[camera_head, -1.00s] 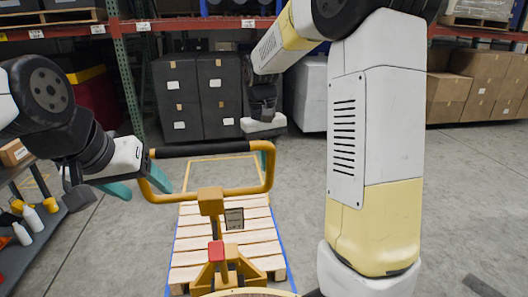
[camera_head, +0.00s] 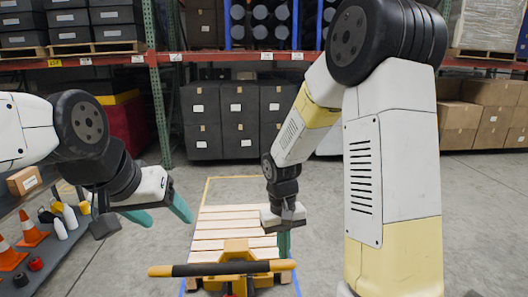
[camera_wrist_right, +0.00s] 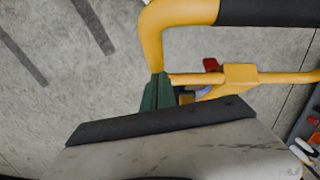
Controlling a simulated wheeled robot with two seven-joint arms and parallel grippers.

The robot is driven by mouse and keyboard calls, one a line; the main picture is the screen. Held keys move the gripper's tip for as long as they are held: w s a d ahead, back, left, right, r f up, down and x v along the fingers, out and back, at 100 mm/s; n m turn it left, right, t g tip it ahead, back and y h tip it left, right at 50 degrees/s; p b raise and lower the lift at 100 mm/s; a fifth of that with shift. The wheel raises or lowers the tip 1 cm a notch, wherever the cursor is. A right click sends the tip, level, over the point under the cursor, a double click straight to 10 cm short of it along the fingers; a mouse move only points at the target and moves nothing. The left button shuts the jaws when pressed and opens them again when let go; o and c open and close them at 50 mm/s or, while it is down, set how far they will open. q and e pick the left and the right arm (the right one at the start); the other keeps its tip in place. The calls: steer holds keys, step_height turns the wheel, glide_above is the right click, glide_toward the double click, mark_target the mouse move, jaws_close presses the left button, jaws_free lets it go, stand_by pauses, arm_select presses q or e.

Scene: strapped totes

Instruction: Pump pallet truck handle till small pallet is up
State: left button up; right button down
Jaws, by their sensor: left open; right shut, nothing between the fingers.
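The yellow pallet truck handle with its black grip (camera_head: 222,268) is low in the head view, its crossbar toward me. In the right wrist view the yellow handle loop (camera_wrist_right: 180,22) and its black grip (camera_wrist_right: 268,12) show. The small wooden pallet (camera_head: 222,222) lies beyond the handle; I cannot tell its height off the floor. My left gripper (camera_head: 165,213) is open and empty, up and left of the handle. My right gripper (camera_head: 284,246) is shut and empty by the handle's right end; its green fingers (camera_wrist_right: 157,92) overlap the loop's side, contact unclear.
A shelf trolley with orange cones (camera_head: 32,232) and bottles stands at the left. Dark bins (camera_head: 238,120) stand behind the pallet under racking, with cardboard boxes (camera_head: 470,120) at the right. Open floor surrounds the pallet.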

steer(key=shift+s+f, duration=0.6)
steer(key=shift+s, duration=0.2)
steer(key=w+r, duration=0.1)
steer(key=w+a+r, duration=0.1)
steer(key=w+r, duration=0.1)
steer(key=shift+r, duration=0.15)
steer(key=s+r, duration=0.4)
steer(key=r, duration=0.4)
steer(key=shift+s+a, duration=0.15)
steer(key=shift+s, duration=0.25)
steer(key=s+d+r+m+t+y, duration=0.1)
steer(key=s+d+r+t, duration=0.3)
steer(key=r, duration=0.7)
steer(key=s+t+y, duration=0.1)
steer(key=s+t, duration=0.1)
steer(key=s, duration=0.1)
steer(key=shift+s+m+t+y, duration=0.3)
steer(key=shift+s+t+y, duration=0.1)
stand_by(3.8)
